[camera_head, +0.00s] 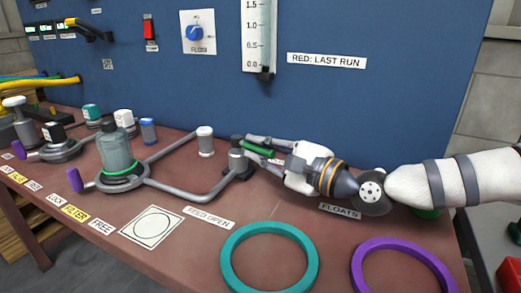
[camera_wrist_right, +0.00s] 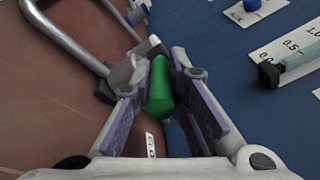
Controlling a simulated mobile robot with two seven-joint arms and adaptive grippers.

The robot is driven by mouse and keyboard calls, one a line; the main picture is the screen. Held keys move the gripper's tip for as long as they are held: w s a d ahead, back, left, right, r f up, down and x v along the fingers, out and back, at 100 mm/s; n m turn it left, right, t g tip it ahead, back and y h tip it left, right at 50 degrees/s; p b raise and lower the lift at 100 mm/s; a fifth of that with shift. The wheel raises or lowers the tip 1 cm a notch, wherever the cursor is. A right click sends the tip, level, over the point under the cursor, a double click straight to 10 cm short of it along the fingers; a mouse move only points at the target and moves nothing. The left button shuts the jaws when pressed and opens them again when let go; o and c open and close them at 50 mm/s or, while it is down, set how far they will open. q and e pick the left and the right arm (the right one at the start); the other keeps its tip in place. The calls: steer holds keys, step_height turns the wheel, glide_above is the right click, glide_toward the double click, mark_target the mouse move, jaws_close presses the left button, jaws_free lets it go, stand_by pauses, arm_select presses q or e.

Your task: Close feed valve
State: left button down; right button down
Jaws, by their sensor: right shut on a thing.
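The feed valve (camera_head: 238,162) is a grey fitting at the right end of a grey pipe, with a green lever handle (camera_head: 258,148) pointing right from it. My right gripper (camera_head: 262,150) reaches in from the right and is shut on the green handle. In the right wrist view the green handle (camera_wrist_right: 160,88) lies between the purple-padded fingers, with the grey valve body (camera_wrist_right: 125,75) beyond it. A label reading "FEED OPEN" (camera_head: 208,218) lies on the bench in front of the pipe. The fingers partly hide the handle. My left gripper is out of view.
The grey pipe (camera_head: 185,194) runs left to a glass vessel (camera_head: 116,152) with a green ring. A teal ring (camera_head: 228,262) and a purple ring (camera_head: 365,265) lie at the front. A blue panel (camera_head: 350,100) with a scale tube (camera_head: 258,35) stands behind the bench.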

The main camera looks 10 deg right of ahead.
steer(key=shift+r, duration=0.2)
steer(key=c, duration=1.5)
jaws_free()
steer(key=shift+f, duration=0.1)
steer(key=shift+c, duration=0.2)
steer(key=v, duration=1.1)
steer(key=shift+s+d, duration=0.15)
steer(key=shift+s, duration=0.05)
steer(key=shift+s+d, duration=0.15)
steer(key=shift+s, duration=0.05)
steer(key=shift+c, duration=0.6)
